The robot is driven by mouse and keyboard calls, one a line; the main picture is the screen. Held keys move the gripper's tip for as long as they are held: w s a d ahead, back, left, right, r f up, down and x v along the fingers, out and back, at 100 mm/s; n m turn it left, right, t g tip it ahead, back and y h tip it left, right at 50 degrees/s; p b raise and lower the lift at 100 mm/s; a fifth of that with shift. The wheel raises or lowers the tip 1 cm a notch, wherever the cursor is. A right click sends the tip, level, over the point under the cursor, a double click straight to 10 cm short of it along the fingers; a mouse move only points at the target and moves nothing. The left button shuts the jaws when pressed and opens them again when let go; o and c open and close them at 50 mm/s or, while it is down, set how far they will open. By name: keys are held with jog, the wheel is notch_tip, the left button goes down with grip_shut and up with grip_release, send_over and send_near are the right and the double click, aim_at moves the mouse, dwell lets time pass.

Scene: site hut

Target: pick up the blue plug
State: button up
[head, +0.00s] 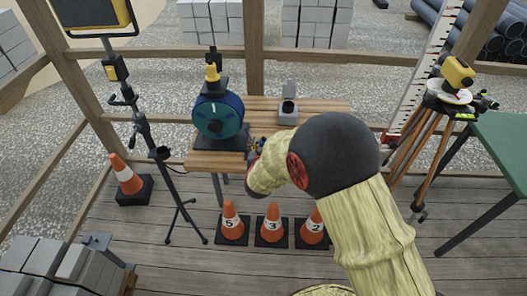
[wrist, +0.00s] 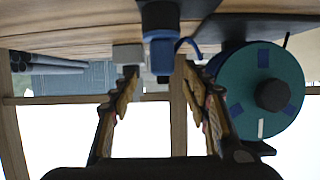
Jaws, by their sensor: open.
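The blue plug (wrist: 162,52) shows in the wrist view, with a dark part (wrist: 160,16) adjoining it and a blue cable curving off to its right. My gripper (wrist: 157,70) is open, its two fingers on either side of the plug in that picture. I cannot tell whether the plug lies fully between the tips or a little beyond them. In the head view my gripper (head: 256,148) is at the front edge of the wooden bench (head: 320,106), just right of the cable reel. My arm covers much of that spot, and the plug cannot be made out clearly there.
The teal cable reel (head: 218,116) stands close left of my gripper; it also shows in the wrist view (wrist: 244,88). A grey block-like object (head: 288,108) stands farther back on the bench. Several numbered cones (head: 272,226) stand below. A tripod (head: 408,150) is at the right.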

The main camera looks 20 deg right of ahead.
aim_at(263, 142)
jog(key=b+x, duration=0.1)
jog(key=x, duration=0.3)
jog(key=shift+w+a+f, duration=0.1)
jog(key=shift+w+f, duration=0.05)
jog(key=shift+w, duration=0.05)
jog(key=shift+c, duration=0.7)
grip_shut()
